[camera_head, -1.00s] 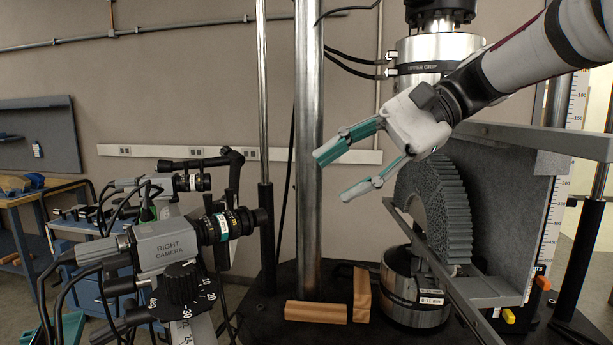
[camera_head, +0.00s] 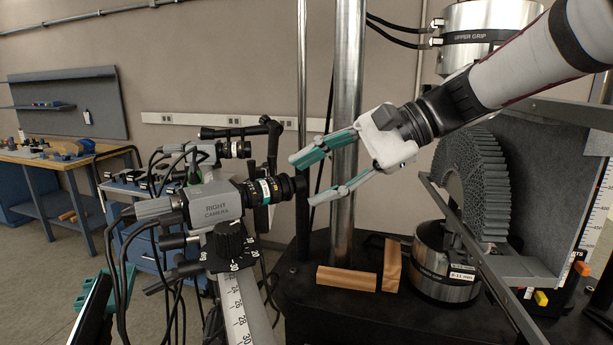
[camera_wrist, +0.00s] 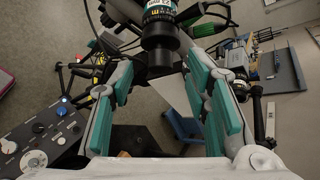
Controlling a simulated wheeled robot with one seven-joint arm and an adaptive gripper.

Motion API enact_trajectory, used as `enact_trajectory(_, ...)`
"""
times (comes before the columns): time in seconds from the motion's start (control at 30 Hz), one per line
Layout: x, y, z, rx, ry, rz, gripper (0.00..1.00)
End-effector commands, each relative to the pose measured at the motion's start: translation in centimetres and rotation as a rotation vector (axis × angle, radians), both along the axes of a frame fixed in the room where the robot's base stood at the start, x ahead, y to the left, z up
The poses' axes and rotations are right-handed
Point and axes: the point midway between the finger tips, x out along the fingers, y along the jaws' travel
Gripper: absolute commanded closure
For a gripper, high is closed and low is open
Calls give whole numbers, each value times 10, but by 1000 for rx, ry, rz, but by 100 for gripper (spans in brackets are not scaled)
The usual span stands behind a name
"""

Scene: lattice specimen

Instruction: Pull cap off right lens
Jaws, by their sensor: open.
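The right camera (camera_head: 215,204) is a grey box marked RIGHT CAMERA on a stand at left centre. Its black lens (camera_head: 264,191) with a teal band points right toward my gripper. The dark front end of the lens, where the cap (camera_head: 298,184) sits, is close to the fingertips. My gripper (camera_head: 303,180) is open, with teal finger pads above and below the lens front in the head view. In the wrist view, the black lens front (camera_wrist: 158,52) lies at the far end of the gap between my gripper's fingers (camera_wrist: 162,82). I cannot tell whether they touch it.
A second camera (camera_head: 234,149) stands behind the right one. A steel column (camera_head: 347,120) rises behind my gripper. A grey lattice arch (camera_head: 480,185) and slanted metal bar (camera_head: 480,255) are at right. A control box (camera_wrist: 40,140) shows below left.

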Motion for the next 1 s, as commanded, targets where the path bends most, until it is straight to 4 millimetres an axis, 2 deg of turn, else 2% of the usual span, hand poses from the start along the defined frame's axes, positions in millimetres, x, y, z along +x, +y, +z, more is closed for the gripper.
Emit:
enact_trajectory(0.2, 1, 12, -6, 1, -1, 1, 56)
enact_trajectory(0.47, 1, 12, -7, 0, -1, 1, 56)
enact_trajectory(0.57, 1, 12, -7, 0, -1, 1, 75)
enact_trajectory(0.67, 1, 12, -7, 0, -1, 1, 97)
enact_trajectory(0.7, 1, 12, -7, 0, -1, 1, 100)
enact_trajectory(0.83, 1, 12, -7, -1, 0, 1, 100)
enact_trajectory(0.87, 1, 12, -7, -1, 0, 1, 88)
enact_trajectory(0.9, 1, 12, -7, 0, 0, 2, 97)
enact_trajectory(1.0, 1, 12, -7, 0, 0, 2, 100)
